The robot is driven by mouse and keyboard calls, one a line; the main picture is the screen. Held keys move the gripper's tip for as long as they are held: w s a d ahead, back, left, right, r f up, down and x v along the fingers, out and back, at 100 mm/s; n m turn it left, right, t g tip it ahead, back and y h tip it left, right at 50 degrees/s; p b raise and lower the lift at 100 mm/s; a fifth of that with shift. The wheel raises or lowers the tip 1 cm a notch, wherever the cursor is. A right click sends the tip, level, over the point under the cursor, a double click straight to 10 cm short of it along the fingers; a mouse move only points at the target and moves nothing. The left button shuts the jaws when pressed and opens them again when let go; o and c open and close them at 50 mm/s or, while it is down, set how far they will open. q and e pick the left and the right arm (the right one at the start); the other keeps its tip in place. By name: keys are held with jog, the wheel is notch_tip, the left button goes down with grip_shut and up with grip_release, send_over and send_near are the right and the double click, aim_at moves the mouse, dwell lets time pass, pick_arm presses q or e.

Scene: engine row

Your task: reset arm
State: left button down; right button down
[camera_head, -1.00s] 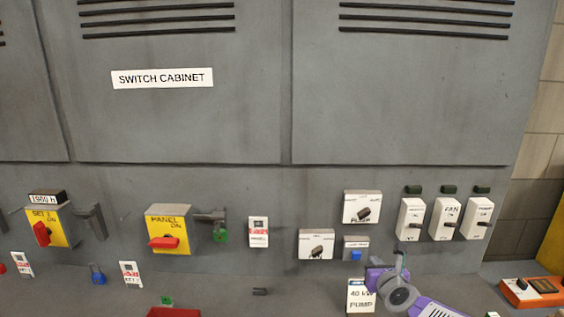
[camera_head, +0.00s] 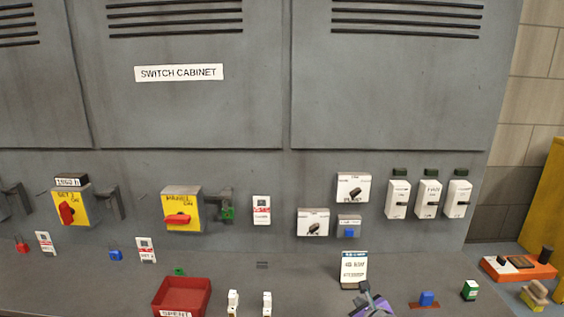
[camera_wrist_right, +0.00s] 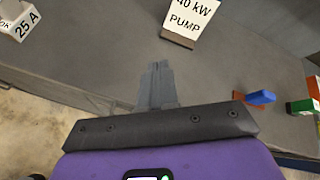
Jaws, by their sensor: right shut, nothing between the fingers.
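My right gripper (camera_head: 367,290) shows at the bottom edge of the head view, just in front of the pump card. In the right wrist view its grey fingers (camera_wrist_right: 160,80) are together, with nothing between them. The purple wrist body lies below them. The pump card (camera_head: 354,269) stands upright on the ledge; in the right wrist view the pump card (camera_wrist_right: 190,18) is ahead of the fingertips and apart from them. My left gripper is in neither view.
The grey switch cabinet (camera_head: 250,110) rises behind. A red bin (camera_head: 181,293) stands on the ledge at left, with two white blocks beside it. A blue block (camera_head: 427,298), a green block (camera_head: 470,290) and an orange box (camera_head: 518,267) are at right.

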jog(key=s+a+f+n+g+y+b, duration=0.1)
jog(key=s+a+f+n+g, duration=0.1)
jog(key=s+f+n, duration=0.5)
jog(key=s+a+f+n+g+b, duration=0.2)
jog(key=a+f, duration=0.1)
jog(key=f, duration=0.7)
jog(key=s+a+f+n+g+y+b, duration=0.1)
jog(key=s+a+f+n+g, duration=0.1)
jog(key=s+f+n, duration=0.5)
jog(key=s+a+f+n+g+y+b, duration=0.1)
jog(key=s+a+f+n+g, duration=0.4)
jog(key=s+f+n, duration=0.5)
jog(key=s+f+b, duration=0.1)
jog(key=s+f, duration=0.3)
jog(key=s, duration=0.3)
jog(key=shift+f+n+b, duration=0.35)
jog(key=shift+f+n, duration=0.05)
jog(key=shift+s, duration=0.1)
